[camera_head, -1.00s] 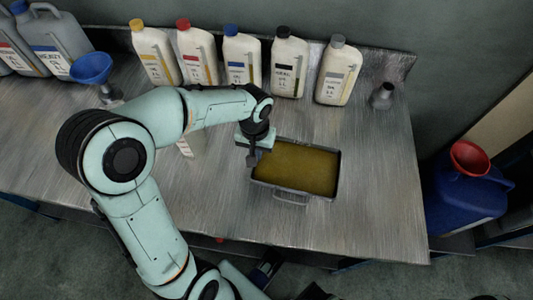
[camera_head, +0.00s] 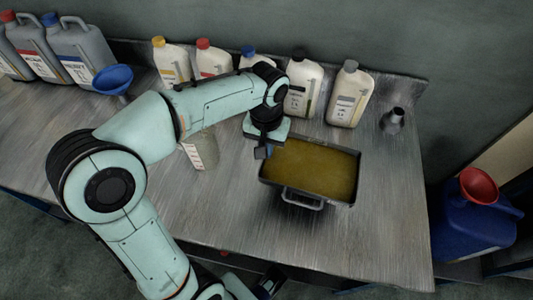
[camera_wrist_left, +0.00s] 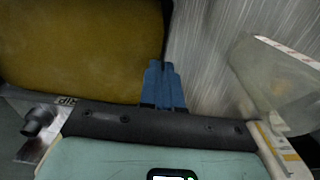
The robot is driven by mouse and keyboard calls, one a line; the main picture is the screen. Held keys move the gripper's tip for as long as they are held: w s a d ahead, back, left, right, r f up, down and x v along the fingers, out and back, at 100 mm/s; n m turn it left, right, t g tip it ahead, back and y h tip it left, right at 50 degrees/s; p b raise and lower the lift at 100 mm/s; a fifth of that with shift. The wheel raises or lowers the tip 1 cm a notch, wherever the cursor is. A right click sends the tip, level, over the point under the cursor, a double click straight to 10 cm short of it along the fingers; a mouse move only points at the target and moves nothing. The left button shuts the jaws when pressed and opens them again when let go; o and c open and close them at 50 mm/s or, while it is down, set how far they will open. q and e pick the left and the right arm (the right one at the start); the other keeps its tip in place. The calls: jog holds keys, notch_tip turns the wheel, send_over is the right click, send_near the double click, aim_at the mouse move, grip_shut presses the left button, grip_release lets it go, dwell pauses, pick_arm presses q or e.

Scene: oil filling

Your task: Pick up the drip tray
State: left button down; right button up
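The drip tray (camera_head: 349,181) is a grey rectangular pan with dark yellow-brown oil in it. A grey handle shows on its near side. It appears to be held a little above the metal bench. My left gripper (camera_head: 262,151) is at the tray's left end. In the left wrist view, the blue fingers (camera_wrist_left: 163,84) are together at the edge of the tray (camera_wrist_left: 60,50) and appear shut on it. The exact contact is partly hidden by the fingers and the arm.
The metal bench (camera_head: 390,230) is clear to the right. A clear measuring jug (camera_head: 202,151) stands left of the tray. A blue funnel (camera_head: 113,79) is at left; a blue can (camera_head: 465,228) stands off the bench.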

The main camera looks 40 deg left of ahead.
pick_arm(q)
jog(key=shift+r+p, duration=0.8)
jog(key=shift+r, duration=3.45)
pick_arm(e)
jog(key=shift+w+r, duration=0.15)
jog(key=shift+r, duration=0.7)
pick_arm(q)
jog(key=shift+w, duration=0.1)
